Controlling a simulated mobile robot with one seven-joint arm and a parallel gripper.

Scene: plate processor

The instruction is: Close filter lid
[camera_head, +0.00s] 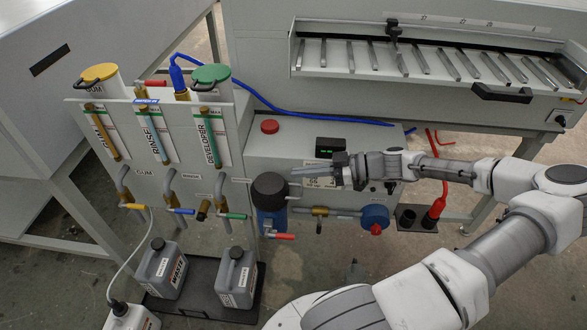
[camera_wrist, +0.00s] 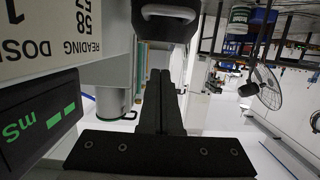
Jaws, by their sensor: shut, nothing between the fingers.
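The filter is a blue upright housing (camera_head: 271,219) on the front of the grey machine. Its dark round filter lid (camera_head: 270,188) sits on top of it. I cannot tell whether the lid is fully closed. My gripper (camera_head: 294,172) is shut and empty, pointing left just right of and slightly above the lid in the head view. I cannot tell whether it touches the lid. In the wrist view, my shut gripper fingers (camera_wrist: 160,74) point toward a dark rounded part (camera_wrist: 166,18) at the top edge, which may be the lid.
A green-lit display box (camera_head: 331,146) stands behind my gripper; its display (camera_wrist: 42,122) is close in the wrist view. A red button (camera_head: 270,126) is behind the filter. A pipe with a blue round part (camera_head: 375,218) runs right. Green (camera_head: 211,74) and yellow (camera_head: 99,73) tank lids stand left.

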